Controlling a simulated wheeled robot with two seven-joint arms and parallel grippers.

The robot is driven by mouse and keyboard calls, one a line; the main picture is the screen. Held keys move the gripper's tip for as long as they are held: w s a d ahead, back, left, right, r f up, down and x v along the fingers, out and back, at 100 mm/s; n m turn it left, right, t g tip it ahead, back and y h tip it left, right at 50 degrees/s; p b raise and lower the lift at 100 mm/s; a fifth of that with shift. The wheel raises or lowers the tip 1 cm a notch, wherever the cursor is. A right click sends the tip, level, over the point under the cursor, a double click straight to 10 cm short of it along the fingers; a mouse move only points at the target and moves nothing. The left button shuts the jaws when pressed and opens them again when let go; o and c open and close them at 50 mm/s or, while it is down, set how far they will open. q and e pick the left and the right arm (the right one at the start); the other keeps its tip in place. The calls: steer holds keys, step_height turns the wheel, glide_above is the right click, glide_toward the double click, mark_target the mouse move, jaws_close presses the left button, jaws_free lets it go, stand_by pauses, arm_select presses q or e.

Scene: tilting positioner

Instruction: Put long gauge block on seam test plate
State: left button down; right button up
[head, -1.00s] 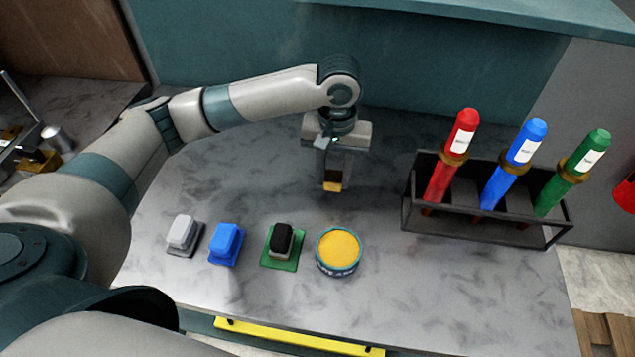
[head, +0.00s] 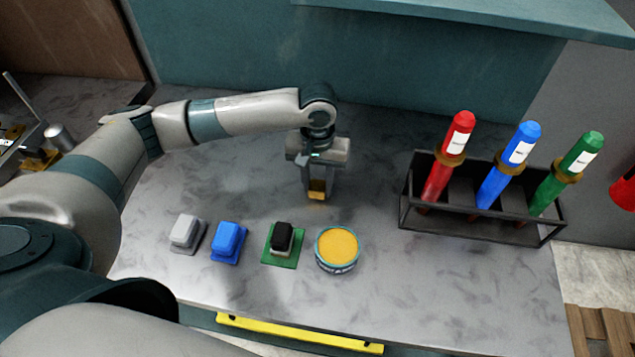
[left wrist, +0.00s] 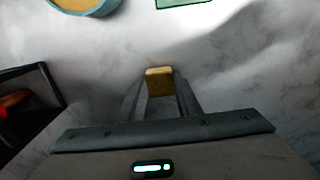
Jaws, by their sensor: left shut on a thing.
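My left gripper (head: 317,190) is shut on a small brass-coloured block (head: 317,195), taken as the long gauge block, above the marbled bench behind the row of small objects. In the left wrist view the block (left wrist: 159,80) sticks out between the fingertips of the gripper (left wrist: 160,95); most of its length is hidden by the fingers. I cannot pick out the seam test plate for sure. Brass-coloured parts (head: 42,159) show on a fixture at the far left edge, partly cut off. My right gripper is not in view.
On the bench stand a grey block (head: 186,230), a blue block (head: 228,238), a black-topped block on a green plate (head: 291,261) and a yellow-topped tin (head: 338,262). A black rack (head: 480,222) holds red, blue and green tubes at right. A metal cylinder (head: 60,137) stands far left.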

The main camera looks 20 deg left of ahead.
mark_target(318, 186)
arm_select(q)
steer(key=shift+f, duration=0.35)
steer(key=c, duration=1.3)
jaws_free()
steer(key=shift+f, duration=0.1)
steer(key=shift+r+b, duration=0.3)
steer(key=shift+r, duration=0.5)
steer(key=shift+r+b, duration=1.1)
steer(key=shift+r, duration=4.25)
